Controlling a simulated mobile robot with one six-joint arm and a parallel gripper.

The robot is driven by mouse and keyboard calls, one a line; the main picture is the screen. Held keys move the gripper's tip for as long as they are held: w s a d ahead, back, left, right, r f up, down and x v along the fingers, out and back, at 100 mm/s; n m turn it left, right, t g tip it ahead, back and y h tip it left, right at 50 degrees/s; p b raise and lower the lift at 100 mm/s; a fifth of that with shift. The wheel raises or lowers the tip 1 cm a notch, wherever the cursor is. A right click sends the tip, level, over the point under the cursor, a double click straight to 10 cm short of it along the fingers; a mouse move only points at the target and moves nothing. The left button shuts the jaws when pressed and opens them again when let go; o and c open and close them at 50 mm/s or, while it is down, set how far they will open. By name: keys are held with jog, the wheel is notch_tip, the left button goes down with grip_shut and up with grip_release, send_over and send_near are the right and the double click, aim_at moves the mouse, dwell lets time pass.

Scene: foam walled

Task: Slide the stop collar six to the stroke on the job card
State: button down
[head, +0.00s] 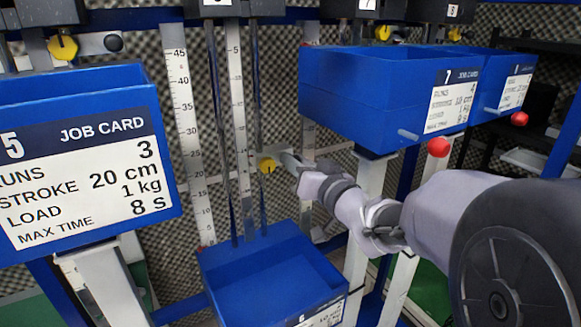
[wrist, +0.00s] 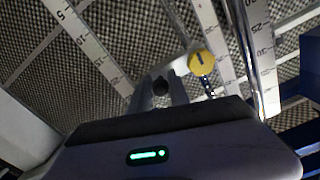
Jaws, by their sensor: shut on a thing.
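The stop collar with its yellow pointer disc (head: 267,165) sits on the dark rods above the low blue tray of station six. The yellow disc also shows in the wrist view (wrist: 201,62). My gripper (head: 289,160) reaches in from the right and is shut at the collar. In the wrist view a dark round knob (wrist: 160,86) sits between my gripper's fingers (wrist: 161,95). The white scale (head: 238,120) runs upright beside the rods; its marks near the collar are too small to read. Station six's job card (head: 326,315) is cut off at the bottom edge.
A large blue bin (head: 70,90) with job card 5 (head: 90,190) stands at the left. Blue bins seven (head: 365,95) and eight (head: 478,70) hang at the right, above my arm, with red-ended pegs (head: 438,147). The blue tray (head: 270,275) below is empty where visible.

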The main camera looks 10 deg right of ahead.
notch_tip(320, 180, up, 6)
jog(key=p, duration=0.3)
jog(key=shift+r, duration=0.15)
jog(key=c, duration=1.2)
grip_release()
jog(key=shift+c, duration=0.2)
jog(key=v, duration=1.7)
jog(key=shift+s, duration=0.2)
